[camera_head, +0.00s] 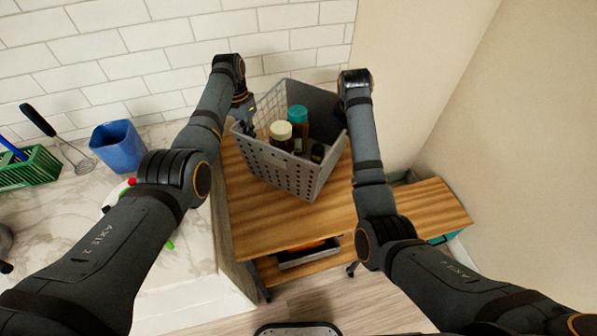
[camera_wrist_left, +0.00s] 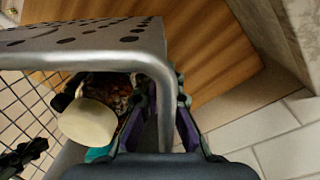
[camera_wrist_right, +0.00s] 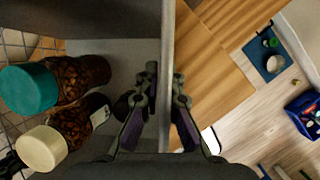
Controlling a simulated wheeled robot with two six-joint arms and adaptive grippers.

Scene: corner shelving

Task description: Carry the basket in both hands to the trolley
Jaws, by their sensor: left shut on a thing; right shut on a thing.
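The grey basket (camera_head: 285,170) is over the wooden top (camera_head: 270,225) of a two-level unit, perhaps the trolley. I cannot tell whether its base touches the wood. It is roughly upright and holds a cream-capped jar (camera_head: 282,133), a teal-capped jar (camera_head: 298,118) and another dark jar. My left gripper (camera_wrist_left: 160,115) is shut on the basket's rim at its left side. My right gripper (camera_wrist_right: 165,110) is shut on the rim at the right side; in the head view my wrist mostly hides it.
A marble counter (camera_head: 60,225) on the left holds a blue cup (camera_head: 118,147), a green basket (camera_head: 30,168) and a whisk (camera_head: 55,135). A tiled wall is behind and a beige wall is at the right. A tray (camera_head: 305,255) sits on the lower wooden level.

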